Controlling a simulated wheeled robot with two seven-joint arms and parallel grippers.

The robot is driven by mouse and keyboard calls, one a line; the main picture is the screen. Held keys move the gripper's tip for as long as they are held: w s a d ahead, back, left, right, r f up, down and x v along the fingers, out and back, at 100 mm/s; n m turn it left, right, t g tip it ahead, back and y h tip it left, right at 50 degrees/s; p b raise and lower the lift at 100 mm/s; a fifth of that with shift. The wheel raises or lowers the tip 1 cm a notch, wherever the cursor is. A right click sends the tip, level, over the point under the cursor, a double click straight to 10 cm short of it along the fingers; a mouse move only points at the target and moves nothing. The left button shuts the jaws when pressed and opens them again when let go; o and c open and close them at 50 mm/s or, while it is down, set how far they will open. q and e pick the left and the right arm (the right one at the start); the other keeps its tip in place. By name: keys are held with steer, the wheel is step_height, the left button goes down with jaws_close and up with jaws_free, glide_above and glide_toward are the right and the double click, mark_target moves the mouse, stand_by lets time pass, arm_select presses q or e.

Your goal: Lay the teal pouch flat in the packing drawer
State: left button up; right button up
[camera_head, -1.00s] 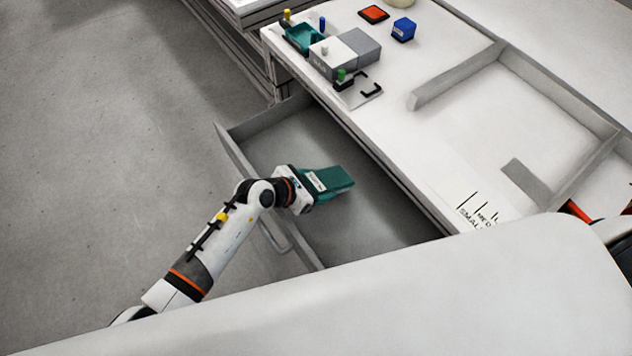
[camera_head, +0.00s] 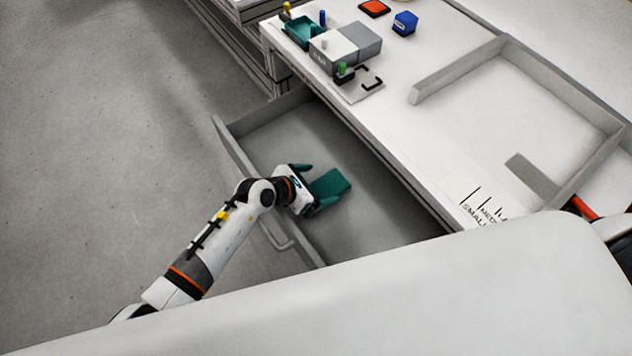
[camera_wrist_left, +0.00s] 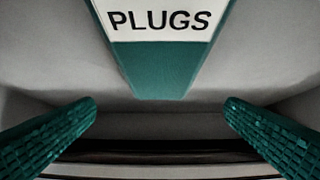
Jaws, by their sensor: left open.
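The teal pouch (camera_head: 331,185) is inside the open grey packing drawer (camera_head: 390,215) and seems to lie flat on its floor. Its near end sits between the fingers of my left gripper (camera_head: 316,186), which are spread apart. In the left wrist view the pouch (camera_wrist_left: 155,70) shows at the top with a white label reading PLUGS. There the teal ribbed fingers of the left gripper (camera_wrist_left: 160,108) stand wide on either side, clear of it. My right gripper is not in view.
The drawer's front wall and handle (camera_head: 275,238) are beside my left arm. On the worktop are a grey box (camera_head: 345,46), a teal bin (camera_head: 302,33), a blue block (camera_head: 404,23) and a red-orange item (camera_head: 374,8). The drawer floor around the pouch is clear.

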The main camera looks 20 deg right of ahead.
arm_select(q)
steer(key=p+v, duration=0.1)
steer(key=v, duration=1.1)
stand_by(0.7)
